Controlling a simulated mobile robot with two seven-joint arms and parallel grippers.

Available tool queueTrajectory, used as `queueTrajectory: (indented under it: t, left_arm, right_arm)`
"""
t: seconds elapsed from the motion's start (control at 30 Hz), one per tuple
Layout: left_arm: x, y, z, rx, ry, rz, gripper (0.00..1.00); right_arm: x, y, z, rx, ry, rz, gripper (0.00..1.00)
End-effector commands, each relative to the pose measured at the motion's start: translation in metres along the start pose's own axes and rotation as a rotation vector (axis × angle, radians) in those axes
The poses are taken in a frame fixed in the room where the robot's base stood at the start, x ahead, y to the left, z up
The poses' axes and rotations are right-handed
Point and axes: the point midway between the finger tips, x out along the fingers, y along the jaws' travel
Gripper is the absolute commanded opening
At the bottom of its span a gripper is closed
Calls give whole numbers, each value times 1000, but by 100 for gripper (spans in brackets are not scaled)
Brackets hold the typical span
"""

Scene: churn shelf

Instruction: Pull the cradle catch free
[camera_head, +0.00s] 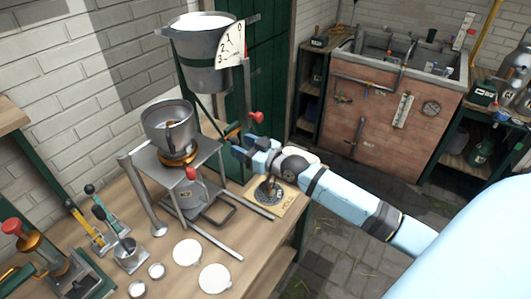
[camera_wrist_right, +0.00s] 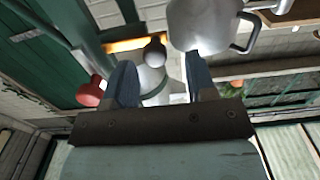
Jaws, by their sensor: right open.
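My right gripper (camera_head: 240,150) reaches in from the right, beside the metal stand (camera_head: 205,150) and below the hanging bucket (camera_head: 207,75). It also shows in the right wrist view (camera_wrist_right: 161,82), with its two blue fingers apart. A yellow-orange bar (camera_head: 232,131) is just beyond the fingertips, and a yellow-orange bar (camera_wrist_right: 125,44) shows in the wrist view too; it is probably the cradle catch. A grey ball knob (camera_wrist_right: 155,52) appears between the fingers in that view. I cannot tell whether anything touches the fingers. My left gripper is out of view.
A red knob (camera_head: 256,117) is close above the gripper, left of the fingers in the wrist view (camera_wrist_right: 90,93). A metal pot (camera_head: 168,125) sits on the stand. The wooden bench (camera_head: 150,205) also carries white discs (camera_head: 187,252), small cups and levers. A brick sink (camera_head: 390,110) stands behind.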

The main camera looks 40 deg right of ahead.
Motion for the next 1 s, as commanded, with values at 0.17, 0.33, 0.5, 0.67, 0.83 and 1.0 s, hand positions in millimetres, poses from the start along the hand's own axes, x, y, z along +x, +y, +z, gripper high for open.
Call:
queueTrajectory:
  t: [0.17,0.33,0.5,0.67,0.83,1.0]
  left_arm:
    - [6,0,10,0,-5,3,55]
    - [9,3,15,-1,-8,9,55]
    - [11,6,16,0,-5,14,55]
    - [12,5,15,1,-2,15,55]
    - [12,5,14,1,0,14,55]
    - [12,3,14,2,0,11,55]
  right_arm:
    - [-44,-1,4,-3,-5,-1,51]
    - [-78,-1,3,-2,-4,-2,51]
    - [-101,-2,2,-3,-4,-2,51]
    - [-110,-2,1,-1,-2,-2,51]
    - [-112,-2,0,-1,0,-2,51]
    - [-112,-2,0,-1,-1,-2,51]
